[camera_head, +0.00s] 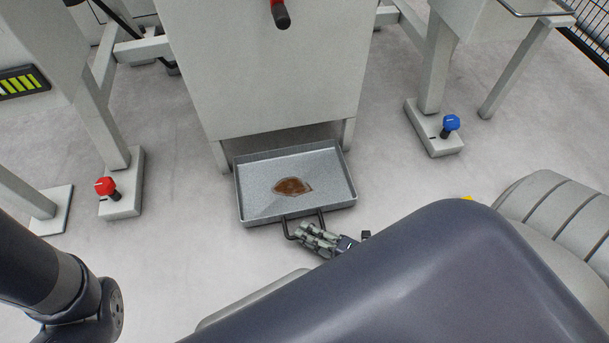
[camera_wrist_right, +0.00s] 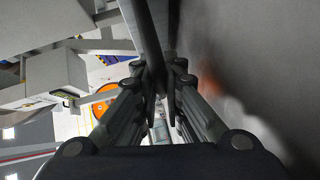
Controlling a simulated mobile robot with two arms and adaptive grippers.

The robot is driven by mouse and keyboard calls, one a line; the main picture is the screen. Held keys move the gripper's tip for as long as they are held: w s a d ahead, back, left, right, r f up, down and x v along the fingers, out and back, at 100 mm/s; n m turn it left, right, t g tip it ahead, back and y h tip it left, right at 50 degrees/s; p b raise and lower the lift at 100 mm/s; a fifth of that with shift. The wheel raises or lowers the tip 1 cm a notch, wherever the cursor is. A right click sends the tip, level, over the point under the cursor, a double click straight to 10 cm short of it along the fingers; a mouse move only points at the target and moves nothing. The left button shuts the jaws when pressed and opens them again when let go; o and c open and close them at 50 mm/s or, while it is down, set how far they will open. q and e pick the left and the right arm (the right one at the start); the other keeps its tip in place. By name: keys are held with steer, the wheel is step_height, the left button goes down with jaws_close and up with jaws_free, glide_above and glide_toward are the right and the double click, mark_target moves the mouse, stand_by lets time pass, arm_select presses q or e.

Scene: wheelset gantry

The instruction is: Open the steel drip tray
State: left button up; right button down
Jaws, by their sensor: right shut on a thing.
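The steel drip tray (camera_head: 262,172) sticks out from under the grey cabinet, with a brown stain on its floor. Its back end is under the cabinet. A dark bar handle (camera_head: 287,228) is on its front wall. My right gripper (camera_head: 309,232) is at this handle, shut on it; the fingers cover the right part of the handle. In the right wrist view the fingers (camera_wrist_right: 158,82) close around the dark bar (camera_wrist_right: 148,45). My left gripper is not in view; only part of my left arm shows at the lower left.
The grey cabinet (camera_head: 262,75) stands above the tray. A red knob (camera_head: 105,187) on a foot block is at the left, a blue knob (camera_head: 451,122) on another at the right. The floor (camera_head: 190,245) around the tray's front is clear.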

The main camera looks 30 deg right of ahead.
steer(key=shift+s, duration=0.1)
steer(key=c, duration=1.7)
jaws_free()
steer(key=v, duration=1.2)
steer(key=shift+f, duration=0.1)
